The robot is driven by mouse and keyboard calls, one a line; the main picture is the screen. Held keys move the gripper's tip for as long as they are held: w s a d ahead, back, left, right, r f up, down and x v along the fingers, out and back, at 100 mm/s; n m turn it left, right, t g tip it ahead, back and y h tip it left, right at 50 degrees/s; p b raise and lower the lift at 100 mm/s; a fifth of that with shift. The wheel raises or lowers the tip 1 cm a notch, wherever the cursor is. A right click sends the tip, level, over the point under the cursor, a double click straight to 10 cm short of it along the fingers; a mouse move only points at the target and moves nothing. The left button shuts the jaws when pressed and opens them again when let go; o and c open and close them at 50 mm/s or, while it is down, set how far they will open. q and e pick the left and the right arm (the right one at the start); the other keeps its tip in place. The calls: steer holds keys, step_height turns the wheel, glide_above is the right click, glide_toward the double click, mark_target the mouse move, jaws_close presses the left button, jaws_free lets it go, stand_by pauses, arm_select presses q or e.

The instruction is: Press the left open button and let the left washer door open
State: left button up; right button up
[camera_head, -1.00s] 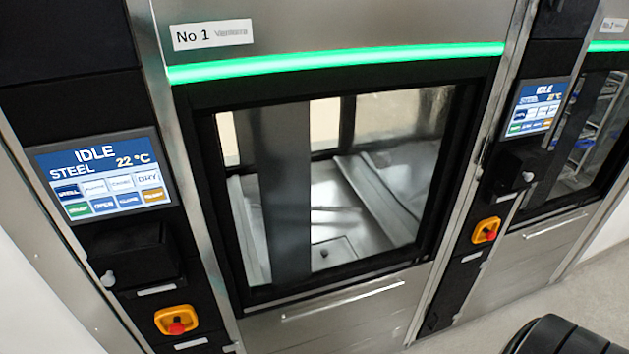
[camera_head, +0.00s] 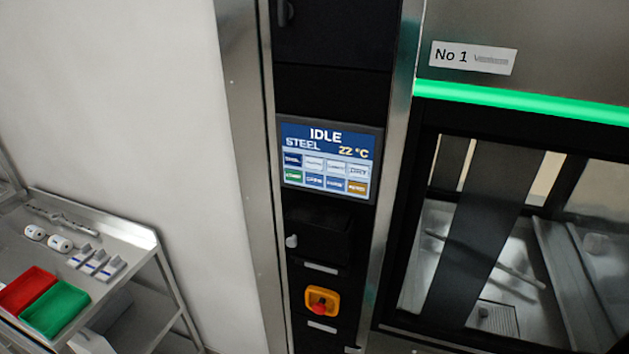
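The left washer, labelled No 1 (camera_head: 473,57), fills the right side of the head view. Its glass door (camera_head: 500,235) is shut, with a green light strip (camera_head: 520,103) lit above it. The left control panel (camera_head: 328,160) is near the middle and reads IDLE, STEEL, 22 °C. Two rows of small coloured buttons sit on its lower half; their labels are too small to read surely, so I cannot tell which one is the open button. Neither of my grippers is in view.
An orange and red emergency stop (camera_head: 321,301) sits below the panel, under a black box (camera_head: 318,235). A steel cart (camera_head: 130,235) with a red tray (camera_head: 27,291), a green tray (camera_head: 54,308) and small items stands at the left. A white wall is behind it.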

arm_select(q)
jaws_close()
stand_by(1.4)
